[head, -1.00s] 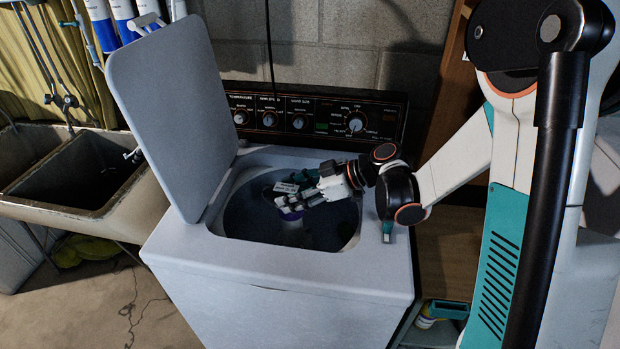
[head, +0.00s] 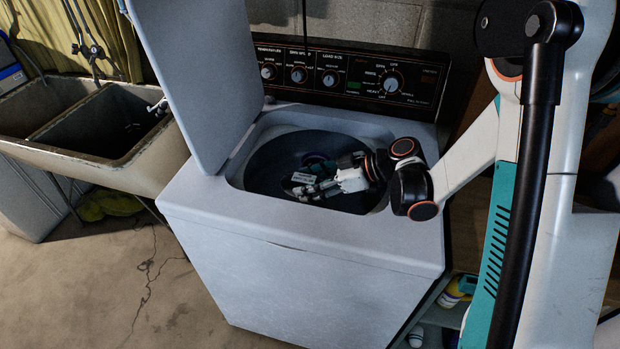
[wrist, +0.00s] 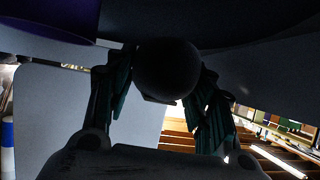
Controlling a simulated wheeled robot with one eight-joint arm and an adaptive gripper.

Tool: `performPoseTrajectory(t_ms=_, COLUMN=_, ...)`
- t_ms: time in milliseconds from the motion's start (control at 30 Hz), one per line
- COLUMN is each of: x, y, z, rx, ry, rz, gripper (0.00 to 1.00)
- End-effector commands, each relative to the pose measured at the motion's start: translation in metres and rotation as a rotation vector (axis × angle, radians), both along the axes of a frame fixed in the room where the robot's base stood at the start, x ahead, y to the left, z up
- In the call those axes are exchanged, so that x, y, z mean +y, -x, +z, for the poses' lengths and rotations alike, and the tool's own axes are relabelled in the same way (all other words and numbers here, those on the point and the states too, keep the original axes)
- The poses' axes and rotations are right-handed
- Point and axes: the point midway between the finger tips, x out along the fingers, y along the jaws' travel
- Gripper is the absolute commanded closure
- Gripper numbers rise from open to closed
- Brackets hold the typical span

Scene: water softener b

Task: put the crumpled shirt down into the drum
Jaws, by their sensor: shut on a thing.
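The washer's drum (head: 262,178) is dark inside, and its lid (head: 200,65) stands open at the left. My gripper (head: 304,188) reaches in from the right, below the rim of the opening. In the wrist view my gripper (wrist: 165,88) has its teal fingers on both sides of a dark rounded bundle, the crumpled shirt (wrist: 166,68), and is shut on it. The shirt's folds are too dark to make out. In the head view it is hard to tell from the dark drum and the fingers. A purple part (wrist: 45,20) shows at the wrist view's upper left.
The control panel (head: 350,78) with knobs stands behind the opening. The white washer top (head: 300,238) borders the drum in front. A double sink (head: 95,135) is at the left. Small containers (head: 450,295) sit on a low shelf at the right.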

Motion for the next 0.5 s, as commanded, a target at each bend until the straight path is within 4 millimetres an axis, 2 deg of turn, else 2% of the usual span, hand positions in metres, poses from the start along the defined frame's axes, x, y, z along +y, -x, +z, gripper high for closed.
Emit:
performPoseTrajectory(t_ms=33, x=0.000, y=0.000, z=-0.008, rx=0.000, ry=0.000, rz=0.000, gripper=0.79)
performPoseTrajectory(t_ms=200, x=0.000, y=0.000, z=-0.017, rx=0.000, ry=0.000, rz=0.000, gripper=0.79)
performPoseTrajectory(t_ms=500, x=0.000, y=0.000, z=-0.017, rx=0.000, ry=0.000, rz=0.000, gripper=0.79)
